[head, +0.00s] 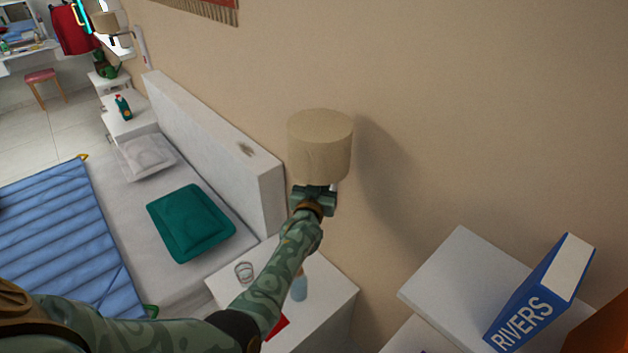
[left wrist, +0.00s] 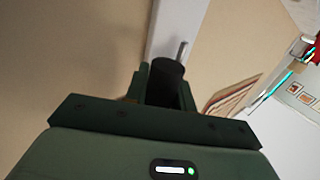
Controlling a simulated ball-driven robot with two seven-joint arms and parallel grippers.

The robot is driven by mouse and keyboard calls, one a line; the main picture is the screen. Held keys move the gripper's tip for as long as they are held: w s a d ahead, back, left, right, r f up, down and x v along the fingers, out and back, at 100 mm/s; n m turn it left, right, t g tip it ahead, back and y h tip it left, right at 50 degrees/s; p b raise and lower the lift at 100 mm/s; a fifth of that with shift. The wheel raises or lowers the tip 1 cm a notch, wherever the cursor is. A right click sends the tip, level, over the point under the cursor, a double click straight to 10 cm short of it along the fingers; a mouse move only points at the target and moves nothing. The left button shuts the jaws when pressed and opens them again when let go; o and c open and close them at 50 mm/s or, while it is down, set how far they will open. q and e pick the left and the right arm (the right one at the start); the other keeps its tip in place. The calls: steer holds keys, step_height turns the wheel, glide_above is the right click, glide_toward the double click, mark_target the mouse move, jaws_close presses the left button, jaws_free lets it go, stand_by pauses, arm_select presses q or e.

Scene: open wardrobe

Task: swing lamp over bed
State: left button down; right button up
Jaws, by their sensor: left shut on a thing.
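The lamp has a beige drum shade (head: 320,148) and stands out in front of the wall beside the near end of the headboard. My left gripper (head: 317,192) is right under the shade and shut on the lamp's lower part. In the left wrist view a dark cylinder (left wrist: 166,80) sits between my left fingers. The lamp's arm and wall mount are mostly hidden. The bed (head: 232,232) lies to the left, with a white headboard (head: 215,140), a green pillow (head: 190,222) and a blue quilt (head: 62,235). My right gripper is not in view.
A white nightstand (head: 335,300) below my left arm holds a glass (head: 244,272) and a blue bottle (head: 299,287). A blue book (head: 540,295) stands on a white unit at the right. A second wall lamp (head: 106,22) hangs beyond the bed. Air over the bed is clear.

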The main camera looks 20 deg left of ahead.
arm_select(q)
steer(key=shift+w+d+r, duration=0.1)
steer(key=shift+w+d, duration=0.4)
steer(key=shift+d, duration=0.15)
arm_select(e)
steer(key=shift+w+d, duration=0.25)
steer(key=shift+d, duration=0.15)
arm_select(q)
steer(key=c, duration=1.2)
jaws_free()
steer(key=shift+o, duration=0.2)
steer(key=shift+s, duration=0.15)
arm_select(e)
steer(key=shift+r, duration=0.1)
